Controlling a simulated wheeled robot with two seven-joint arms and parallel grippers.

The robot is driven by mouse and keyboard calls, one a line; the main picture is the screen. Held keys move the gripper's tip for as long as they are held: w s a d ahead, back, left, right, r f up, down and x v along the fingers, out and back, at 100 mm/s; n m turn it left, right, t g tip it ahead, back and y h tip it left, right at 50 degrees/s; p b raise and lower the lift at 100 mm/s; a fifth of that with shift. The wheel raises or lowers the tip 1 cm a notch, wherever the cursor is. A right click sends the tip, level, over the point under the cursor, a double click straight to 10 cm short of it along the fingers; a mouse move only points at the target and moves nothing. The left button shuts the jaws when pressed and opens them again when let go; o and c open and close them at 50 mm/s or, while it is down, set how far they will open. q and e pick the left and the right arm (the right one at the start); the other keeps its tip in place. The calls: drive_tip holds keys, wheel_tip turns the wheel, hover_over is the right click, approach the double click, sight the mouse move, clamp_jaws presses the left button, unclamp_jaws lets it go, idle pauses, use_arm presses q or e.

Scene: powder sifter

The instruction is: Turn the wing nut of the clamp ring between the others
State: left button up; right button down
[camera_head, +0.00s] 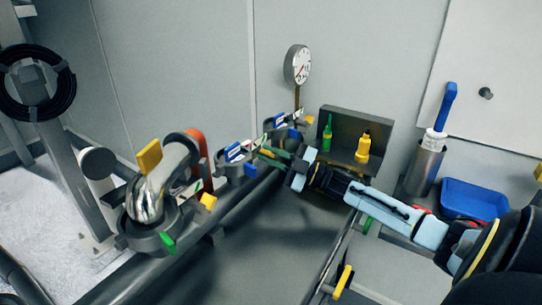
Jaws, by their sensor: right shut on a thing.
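Several clamped fittings stand in a row along the dark machine. The middle clamp ring (234,158) is grey, with blue-and-white parts and a blue piece on its right side. A nearer clamp ring (150,240) sits below a chrome elbow pipe, with green and yellow tabs. A farther clamp ring (286,124) also has blue-and-white parts. My right gripper (272,155) reaches in from the right, its fingertips at the right side of the middle ring. It is shut on what appears to be that ring's wing nut, which the fingers mostly hide. My left gripper is out of view.
A pressure gauge (298,65) stands behind the far ring. A grey box (354,120) with a green and a yellow bottle (363,147) is behind my right arm. A metal canister (426,170) and blue tray (474,199) are at the right.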

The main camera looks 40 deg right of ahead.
drive_tip(key=c, duration=1.5)
unclamp_jaws()
drive_tip(key=shift+c, duration=0.2)
